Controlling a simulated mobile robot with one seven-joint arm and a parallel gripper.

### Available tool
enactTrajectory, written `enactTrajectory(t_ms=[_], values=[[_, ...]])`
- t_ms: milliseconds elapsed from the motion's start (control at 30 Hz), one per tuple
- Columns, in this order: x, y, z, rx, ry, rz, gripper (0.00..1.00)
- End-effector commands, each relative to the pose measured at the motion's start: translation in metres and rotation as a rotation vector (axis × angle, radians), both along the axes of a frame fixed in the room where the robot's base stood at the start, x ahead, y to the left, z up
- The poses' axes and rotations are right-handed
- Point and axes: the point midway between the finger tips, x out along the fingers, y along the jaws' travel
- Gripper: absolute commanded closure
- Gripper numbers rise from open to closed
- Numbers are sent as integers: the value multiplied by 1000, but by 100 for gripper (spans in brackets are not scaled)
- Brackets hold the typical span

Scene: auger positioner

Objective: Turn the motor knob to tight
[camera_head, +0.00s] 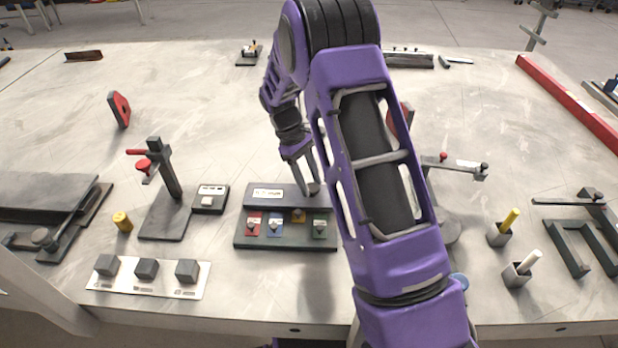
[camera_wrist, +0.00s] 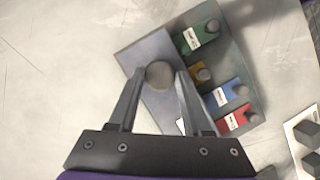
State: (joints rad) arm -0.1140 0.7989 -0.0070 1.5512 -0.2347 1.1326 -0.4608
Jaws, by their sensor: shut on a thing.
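The motor knob (camera_wrist: 159,75) is a round dark grey knob on the raised upper part of a grey control box (camera_wrist: 148,100). In the wrist view it sits between my two fingertips, and my gripper (camera_wrist: 160,82) is shut on it. In the head view my gripper (camera_head: 308,184) reaches down to the knob (camera_head: 314,188) at the right end of the box's top panel (camera_head: 286,191). The knob's pointer and any markings around it cannot be made out.
The box's lower face carries red (camera_head: 253,224), blue (camera_head: 275,226), yellow (camera_head: 299,215) and green (camera_head: 320,228) plates with small knobs. A small switch box (camera_head: 210,198) and a clamp stand (camera_head: 165,175) are on the left. A plate with three grey cubes (camera_head: 147,285) lies in front.

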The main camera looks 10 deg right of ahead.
Motion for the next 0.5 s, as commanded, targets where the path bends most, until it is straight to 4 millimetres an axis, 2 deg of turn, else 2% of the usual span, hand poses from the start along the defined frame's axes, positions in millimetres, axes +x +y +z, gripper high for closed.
enactTrajectory(t_ms=[500], values=[[2,-4,1,1,0,-493,100]])
